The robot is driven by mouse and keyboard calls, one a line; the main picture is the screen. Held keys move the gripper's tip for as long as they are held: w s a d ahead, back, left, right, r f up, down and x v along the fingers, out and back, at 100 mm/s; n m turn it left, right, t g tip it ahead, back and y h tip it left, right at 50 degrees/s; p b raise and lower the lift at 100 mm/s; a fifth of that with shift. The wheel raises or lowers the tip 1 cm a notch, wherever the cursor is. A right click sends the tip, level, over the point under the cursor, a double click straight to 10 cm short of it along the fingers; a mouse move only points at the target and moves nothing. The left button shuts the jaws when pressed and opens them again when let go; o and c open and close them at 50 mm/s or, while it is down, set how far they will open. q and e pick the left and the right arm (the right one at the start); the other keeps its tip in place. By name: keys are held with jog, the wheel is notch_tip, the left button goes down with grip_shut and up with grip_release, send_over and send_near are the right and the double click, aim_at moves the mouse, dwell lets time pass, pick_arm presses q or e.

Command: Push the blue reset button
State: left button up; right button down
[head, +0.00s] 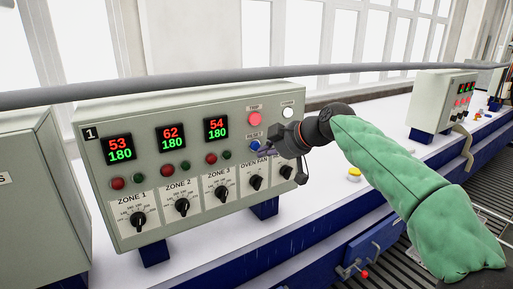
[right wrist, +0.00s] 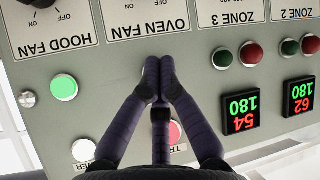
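The control panel (head: 193,118) is a pale green box with dials, lamps and readouts. The blue reset button (head: 254,146) shows in the head view on the panel's right part, under its label and below the lit red trip lamp (head: 254,119). My right gripper (head: 265,150) is in front of the panel at this button, its fingers partly over it. In the right wrist view, which is upside down, my right gripper (right wrist: 159,82) has its fingertips together, with nothing between them. The fingers hide the button there. I cannot tell whether the tips touch it. My left gripper is out of view.
A white button (head: 287,113) is at the panel's upper right. A green button (right wrist: 64,87) and the oven fan label (right wrist: 148,18) are near the fingers. A grey rail (head: 200,83) runs across behind the panel top. A second panel (head: 443,100) stands farther right.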

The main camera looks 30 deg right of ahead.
jog(key=shift+w, duration=0.2)
jog(key=shift+w, duration=0.25)
jog(key=shift+w, duration=0.35)
dwell(0.9)
jog(key=shift+s, duration=0.1)
jog(key=shift+s+b, duration=0.4)
jog(key=shift+s, duration=0.35)
jog(key=shift+s+d+b, duration=0.2)
jog(key=shift+s+b, duration=1.2)
jog(key=shift+s, duration=1.1)
